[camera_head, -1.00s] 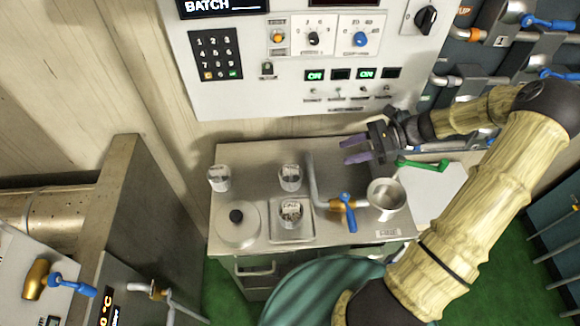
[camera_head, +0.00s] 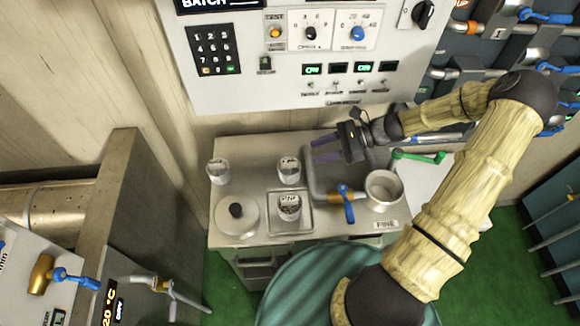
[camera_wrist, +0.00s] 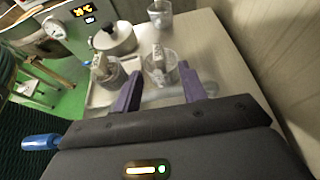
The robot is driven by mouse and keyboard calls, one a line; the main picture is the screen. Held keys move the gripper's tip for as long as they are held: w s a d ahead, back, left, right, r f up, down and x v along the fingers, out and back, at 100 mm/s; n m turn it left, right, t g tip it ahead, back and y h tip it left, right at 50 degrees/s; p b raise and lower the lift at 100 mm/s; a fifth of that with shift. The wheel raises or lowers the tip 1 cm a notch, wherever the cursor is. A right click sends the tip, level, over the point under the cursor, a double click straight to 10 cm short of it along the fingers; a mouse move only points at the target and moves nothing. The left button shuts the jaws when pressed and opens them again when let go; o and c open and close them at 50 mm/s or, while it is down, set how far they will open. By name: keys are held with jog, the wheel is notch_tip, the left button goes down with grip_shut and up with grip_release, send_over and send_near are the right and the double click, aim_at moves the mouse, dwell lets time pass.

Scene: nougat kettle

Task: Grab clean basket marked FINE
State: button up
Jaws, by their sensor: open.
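Several small clear baskets with white label tags stand on the steel counter (camera_head: 255,150). One basket (camera_head: 218,171) is at the back left, one (camera_head: 289,170) at the back middle, and one (camera_head: 289,208) with dark contents sits in a shallow tray (camera_head: 274,228). The tags are too blurred to read surely. My gripper (camera_head: 320,149) is open and empty, above the back of the counter, right of the back-middle basket and apart from it. In the wrist view that basket (camera_wrist: 158,66) shows beyond and between the open fingers (camera_wrist: 160,76), with the tray basket (camera_wrist: 106,72) to its left.
A lidded pot (camera_head: 237,219) stands at the front left. A bent pipe with a blue-handled valve (camera_head: 348,208) and a metal cup (camera_head: 383,188) are at the right, above a plate (camera_head: 386,224) that seems to read FINE. A control panel (camera_head: 300,60) rises behind.

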aim_at(291, 161)
jog(key=x, duration=0.4)
jog(key=shift+s+a+p, duration=0.15)
jog(key=shift+a+p, duration=0.2)
jog(key=shift+a+f, duration=0.1)
jog(key=shift+a, duration=0.15)
jog(key=shift+p+x, duration=0.9)
jog(key=shift+x, duration=1.4)
grip_shut()
